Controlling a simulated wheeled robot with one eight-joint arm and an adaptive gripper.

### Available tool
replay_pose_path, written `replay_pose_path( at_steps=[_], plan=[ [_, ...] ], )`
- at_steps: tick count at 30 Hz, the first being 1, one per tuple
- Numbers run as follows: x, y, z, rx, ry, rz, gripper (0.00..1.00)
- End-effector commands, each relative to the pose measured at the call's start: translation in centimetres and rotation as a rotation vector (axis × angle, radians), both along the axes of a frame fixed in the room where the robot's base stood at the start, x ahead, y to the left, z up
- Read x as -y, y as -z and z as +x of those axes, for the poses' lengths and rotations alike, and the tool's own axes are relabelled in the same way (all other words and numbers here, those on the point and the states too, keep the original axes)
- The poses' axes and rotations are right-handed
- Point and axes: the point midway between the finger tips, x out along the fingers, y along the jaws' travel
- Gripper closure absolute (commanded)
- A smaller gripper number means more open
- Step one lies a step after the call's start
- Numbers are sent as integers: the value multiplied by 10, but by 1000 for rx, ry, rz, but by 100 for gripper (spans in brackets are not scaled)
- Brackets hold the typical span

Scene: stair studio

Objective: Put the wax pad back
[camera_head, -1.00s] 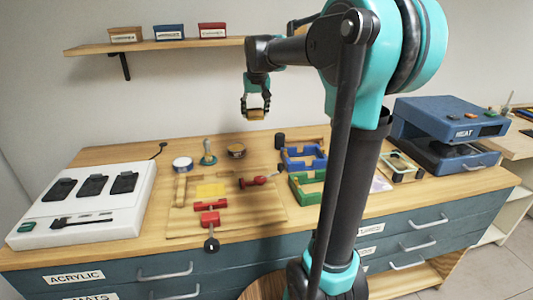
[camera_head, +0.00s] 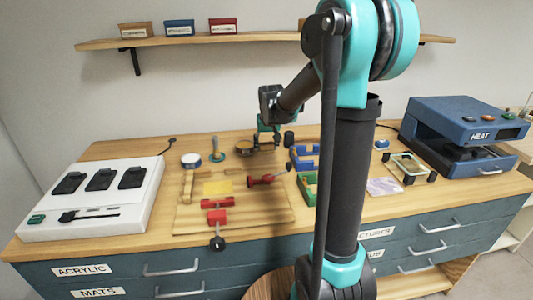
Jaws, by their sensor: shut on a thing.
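My gripper (camera_head: 268,138) is shut on the wax pad, low over the back of the bench, just right of a round brown tin (camera_head: 245,147). The wax pad is a small tan piece, mostly hidden between the fingers now. I cannot tell whether the pad touches the bench or the tin.
A white-lidded round tin (camera_head: 191,160) and a teal-handled tool (camera_head: 217,150) stand left of the brown tin. A dark cylinder (camera_head: 289,140) and a blue holder (camera_head: 306,158) are on the right. A wooden board (camera_head: 268,216) with red clamps (camera_head: 218,204) lies in front.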

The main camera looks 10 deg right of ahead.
Motion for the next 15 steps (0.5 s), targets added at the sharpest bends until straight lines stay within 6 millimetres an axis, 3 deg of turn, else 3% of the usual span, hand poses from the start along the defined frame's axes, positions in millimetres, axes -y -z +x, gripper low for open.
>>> replay_pose_path(
  at_steps=[8,15],
  plan=[
    [0,33,0,0,0,0,73],
    [0,37,0,0,0,0,73]
  ],
)
